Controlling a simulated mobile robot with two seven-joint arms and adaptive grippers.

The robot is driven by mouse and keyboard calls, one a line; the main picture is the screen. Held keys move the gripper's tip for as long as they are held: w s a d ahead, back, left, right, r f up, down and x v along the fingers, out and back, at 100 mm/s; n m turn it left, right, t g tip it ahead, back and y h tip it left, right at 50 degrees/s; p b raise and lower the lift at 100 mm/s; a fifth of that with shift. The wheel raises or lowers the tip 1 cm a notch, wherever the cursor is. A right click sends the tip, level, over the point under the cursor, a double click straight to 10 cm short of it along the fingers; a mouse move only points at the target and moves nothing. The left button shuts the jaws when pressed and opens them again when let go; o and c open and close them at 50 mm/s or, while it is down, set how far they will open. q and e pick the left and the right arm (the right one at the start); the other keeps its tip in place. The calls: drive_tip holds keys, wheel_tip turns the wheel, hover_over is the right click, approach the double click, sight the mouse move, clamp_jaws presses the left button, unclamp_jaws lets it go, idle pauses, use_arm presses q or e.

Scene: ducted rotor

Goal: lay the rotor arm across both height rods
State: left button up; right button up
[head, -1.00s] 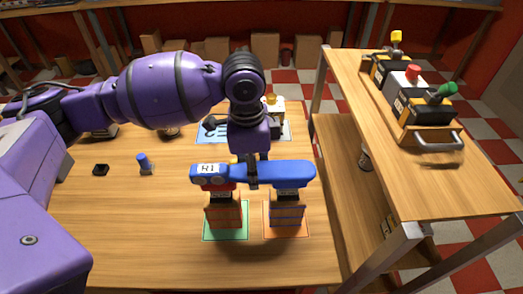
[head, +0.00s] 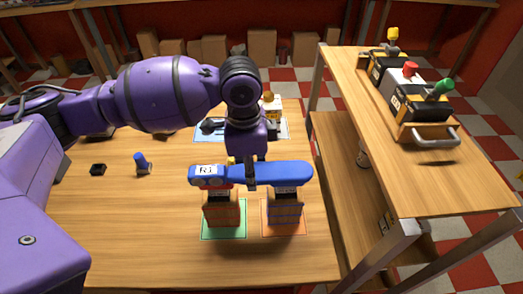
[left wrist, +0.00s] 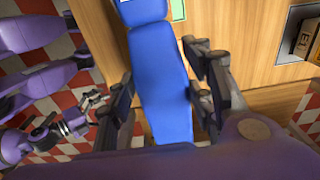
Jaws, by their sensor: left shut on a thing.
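The blue rotor arm (head: 292,173), marked R1, lies level over two upright posts, apparently the height rods. My left gripper (head: 250,173) is shut around the middle of the rotor arm from above. The left wrist view shows the rotor arm (left wrist: 163,90) between its fingers. My right gripper (left wrist: 85,103) appears small there; its opening is unclear.
A small blue cylinder (head: 142,163) and a black square piece (head: 98,169) lie on the table's left. A white-and-black unit (head: 270,107) stands behind my gripper. The right shelf (head: 455,185) holds a handled tray (head: 436,141) with several capped units. The table front is clear.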

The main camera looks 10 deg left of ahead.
use_arm(q)
drive_tip(key=shift+f, duration=0.1)
drive_tip(key=o, duration=1.5)
drive_tip(key=r, duration=1.2)
drive_tip(key=shift+s+a, duration=0.1)
drive_tip(key=shift+a, duration=0.15)
